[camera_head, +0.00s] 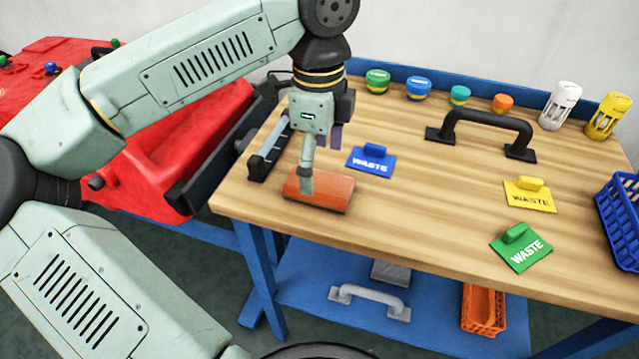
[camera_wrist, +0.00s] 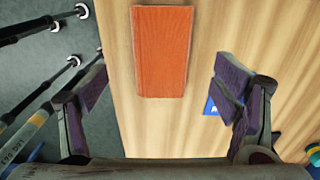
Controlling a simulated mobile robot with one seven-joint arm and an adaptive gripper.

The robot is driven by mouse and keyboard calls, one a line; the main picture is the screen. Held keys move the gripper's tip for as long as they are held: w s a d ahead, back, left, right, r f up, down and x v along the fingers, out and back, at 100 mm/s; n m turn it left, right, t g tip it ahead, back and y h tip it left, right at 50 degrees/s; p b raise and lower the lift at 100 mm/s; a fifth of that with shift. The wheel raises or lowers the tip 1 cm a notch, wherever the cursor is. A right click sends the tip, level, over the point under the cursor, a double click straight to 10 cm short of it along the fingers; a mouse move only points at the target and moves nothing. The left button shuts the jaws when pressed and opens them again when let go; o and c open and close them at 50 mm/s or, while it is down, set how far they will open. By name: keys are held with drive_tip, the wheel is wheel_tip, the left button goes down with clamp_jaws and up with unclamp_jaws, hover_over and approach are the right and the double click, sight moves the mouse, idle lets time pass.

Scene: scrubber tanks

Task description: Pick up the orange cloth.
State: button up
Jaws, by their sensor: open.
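The orange cloth (camera_head: 328,192) lies flat as a folded rectangle on the wooden table (camera_head: 430,222), near its front left corner. In the wrist view the cloth (camera_wrist: 162,52) is at the top middle, between the lines of the two fingers but beyond their tips. My gripper (camera_head: 308,178) is over the cloth in the head view and hides part of its back left side. In the wrist view my gripper (camera_wrist: 165,85) has its two purple-padded fingers spread wide, with nothing between them. The exact height above the cloth is hard to tell.
A blue WASTE tag (camera_head: 371,161) lies just right of the gripper. A black-handled tool (camera_head: 268,152) lies to the left. A black handle (camera_head: 487,125), a yellow tag (camera_head: 530,196), a green tag (camera_head: 521,248) and a blue basket (camera_head: 622,215) are farther right. The table's front middle is clear.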

sight(319, 182)
drive_tip(key=shift+w+f+p, duration=0.15)
drive_tip(key=shift+f+p, duration=0.7)
drive_tip(key=shift+f, duration=1.75)
drive_tip(key=c, duration=1.1)
drive_tip(key=shift+c, duration=0.2)
wheel_tip(319, 182, up, 10)
drive_tip(key=b, duration=0.2)
drive_tip(key=o, duration=0.5)
drive_tip(key=c, duration=0.5)
